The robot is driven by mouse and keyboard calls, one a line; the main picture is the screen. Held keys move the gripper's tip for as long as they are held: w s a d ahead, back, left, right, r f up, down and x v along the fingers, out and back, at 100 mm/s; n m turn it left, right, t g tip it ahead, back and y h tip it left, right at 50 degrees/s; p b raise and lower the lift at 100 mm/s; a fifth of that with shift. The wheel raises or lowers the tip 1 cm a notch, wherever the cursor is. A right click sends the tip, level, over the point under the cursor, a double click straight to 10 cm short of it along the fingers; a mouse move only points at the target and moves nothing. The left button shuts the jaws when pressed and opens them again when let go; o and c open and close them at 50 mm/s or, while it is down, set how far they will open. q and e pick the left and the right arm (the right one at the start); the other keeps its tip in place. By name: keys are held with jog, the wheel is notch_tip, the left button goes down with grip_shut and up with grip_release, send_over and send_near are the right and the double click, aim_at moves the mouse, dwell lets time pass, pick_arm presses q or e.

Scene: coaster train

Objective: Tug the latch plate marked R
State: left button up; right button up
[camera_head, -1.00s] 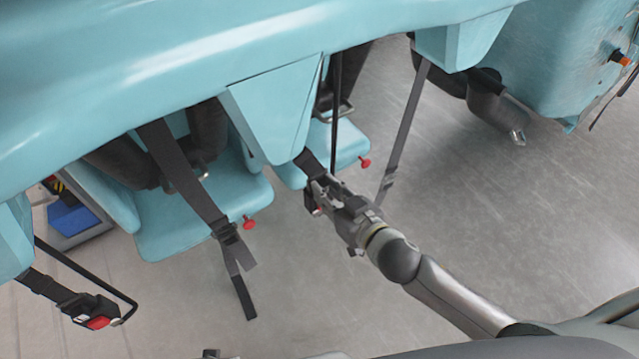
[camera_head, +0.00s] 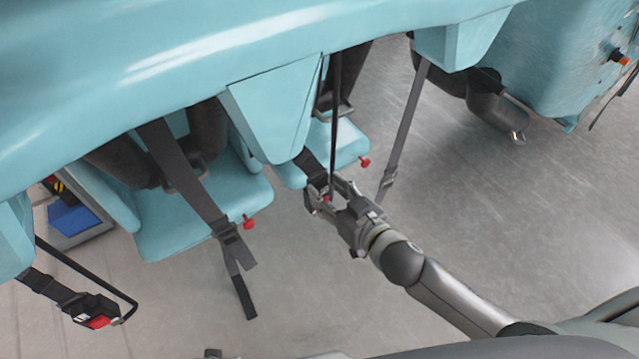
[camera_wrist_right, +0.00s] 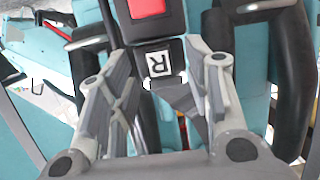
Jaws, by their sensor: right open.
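The latch plate marked R (camera_wrist_right: 159,64) is black with a white label, in the right wrist view between my right gripper's fingers. It sits right against a black buckle with a red button (camera_wrist_right: 147,8); how deep it is seated I cannot tell. A grey strap (camera_wrist_right: 181,97) runs from the plate. My right gripper (camera_head: 331,194) is open, its fingers on either side of the plate with gaps; it also shows in the right wrist view (camera_wrist_right: 157,52). In the head view the gripper largely hides the plate. My left gripper is not in view.
Teal seats (camera_head: 205,215) with red knobs (camera_head: 249,222) lie left of the gripper. A loose grey strap (camera_head: 240,285) hangs there, and another buckle (camera_head: 90,310) is at lower left. A thin black bar (camera_head: 335,120) passes close by the gripper. Open floor (camera_head: 530,230) lies right.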

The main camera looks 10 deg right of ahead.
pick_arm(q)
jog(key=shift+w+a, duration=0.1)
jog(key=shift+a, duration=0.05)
pick_arm(e)
jog(key=v, duration=1.1)
jog(key=shift+s, duration=0.1)
